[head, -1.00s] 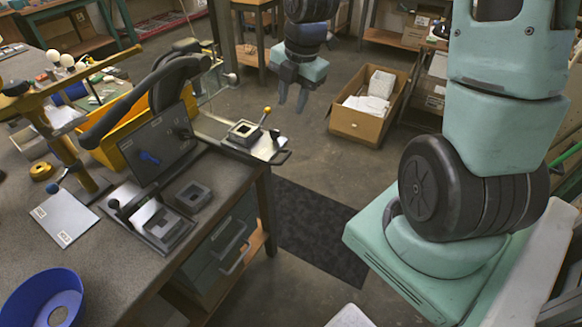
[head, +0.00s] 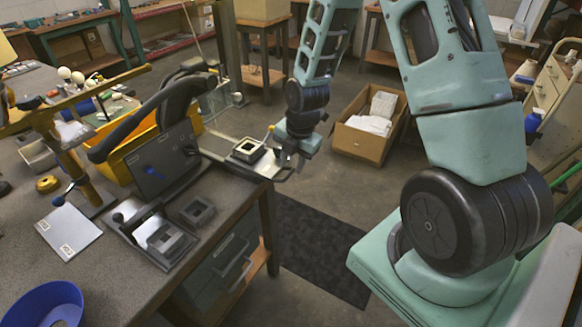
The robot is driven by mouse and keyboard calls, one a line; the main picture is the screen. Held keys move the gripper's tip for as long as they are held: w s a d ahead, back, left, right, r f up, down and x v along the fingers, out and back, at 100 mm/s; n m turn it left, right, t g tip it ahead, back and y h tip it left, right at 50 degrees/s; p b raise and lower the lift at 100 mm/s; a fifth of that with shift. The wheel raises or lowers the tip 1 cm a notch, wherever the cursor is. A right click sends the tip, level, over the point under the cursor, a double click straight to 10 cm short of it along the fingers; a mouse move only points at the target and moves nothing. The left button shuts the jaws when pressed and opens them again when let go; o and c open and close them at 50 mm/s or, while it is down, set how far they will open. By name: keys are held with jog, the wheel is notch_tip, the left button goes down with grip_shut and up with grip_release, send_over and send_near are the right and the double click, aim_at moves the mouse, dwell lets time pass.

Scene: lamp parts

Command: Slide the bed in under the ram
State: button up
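The bed (head: 235,150) is a flat metal slide at the bench's far right corner, jutting past the edge. It carries a square block with a dark opening (head: 248,150) and a small lever with a yellow knob (head: 271,128). A dark handle (head: 284,178) is at its outer end. My gripper (head: 287,164) points down at this handle, its fingers apart; whether they touch it is hidden. I cannot make out the ram clearly.
A yellow bin (head: 122,162) is behind the plate, and a blue bowl (head: 45,300) is front left. A cardboard box (head: 365,138) stands on the floor to the right.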

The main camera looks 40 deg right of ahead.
aim_at(243, 149)
jog(key=shift+w+f, duration=0.15)
jog(key=shift+f, duration=0.55)
jog(key=shift+w+f, duration=0.1)
jog(key=shift+f, duration=0.55)
grip_shut()
jog(key=w+a, duration=0.1)
jog(key=w, duration=0.4)
jog(key=w+a, duration=0.2)
jog(key=w, duration=0.3)
jog(key=w+a, duration=0.2)
jog(key=w, duration=0.2)
jog(key=shift+w+a+b, duration=0.2)
jog(key=shift+w+b, duration=0.1)
jog(key=shift+w, duration=0.1)
jog(key=shift+w+a+r, duration=0.1)
jog(key=shift+w+a, duration=0.05)
jog(key=shift+w, duration=0.2)
grip_release()
jog(key=shift+w, duration=0.1)
